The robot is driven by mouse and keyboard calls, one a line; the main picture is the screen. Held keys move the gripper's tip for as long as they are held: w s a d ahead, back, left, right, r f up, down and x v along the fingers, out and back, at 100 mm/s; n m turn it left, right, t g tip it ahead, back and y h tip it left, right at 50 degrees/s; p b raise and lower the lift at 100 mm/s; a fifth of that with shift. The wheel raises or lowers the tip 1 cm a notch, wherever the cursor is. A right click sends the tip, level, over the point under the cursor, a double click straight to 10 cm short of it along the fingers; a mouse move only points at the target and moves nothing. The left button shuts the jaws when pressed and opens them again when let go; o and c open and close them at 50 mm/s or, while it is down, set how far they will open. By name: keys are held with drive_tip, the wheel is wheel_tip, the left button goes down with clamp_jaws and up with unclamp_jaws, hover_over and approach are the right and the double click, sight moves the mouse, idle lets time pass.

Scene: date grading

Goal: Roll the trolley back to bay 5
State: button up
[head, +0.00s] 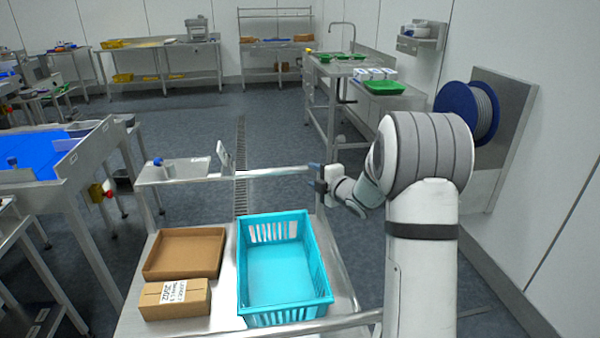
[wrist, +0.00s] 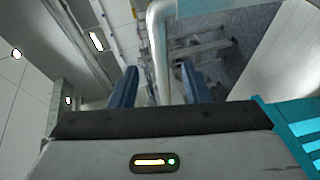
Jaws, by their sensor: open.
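The trolley (head: 226,300) is a steel cart right in front of me in the head view. A horizontal rail (head: 275,173) runs along its far side, with a small shelf (head: 170,172) at the rail's left. My gripper (head: 316,177) is at the rail's right end. In the wrist view the metal rail (wrist: 158,40) passes between the two blue fingers of my gripper (wrist: 158,72). The fingers stand apart, with gaps beside the rail. I see no bay number.
The trolley carries a teal crate (head: 328,298), an open cardboard tray (head: 150,270) and a labelled carton (head: 175,312). A blue-surfaced table (head: 85,150) stands left, a sink bench (head: 345,68) ahead right. A hose reel (head: 468,108) hangs on the right wall. Open floor lies beyond.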

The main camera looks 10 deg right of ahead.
sight(303, 171)
drive_tip(key=p+x, duration=0.1)
drive_tip(key=x, duration=0.7)
drive_tip(key=shift+a, duration=0.1)
drive_tip(key=shift+s, duration=0.1)
clamp_jaws()
idle(0.4)
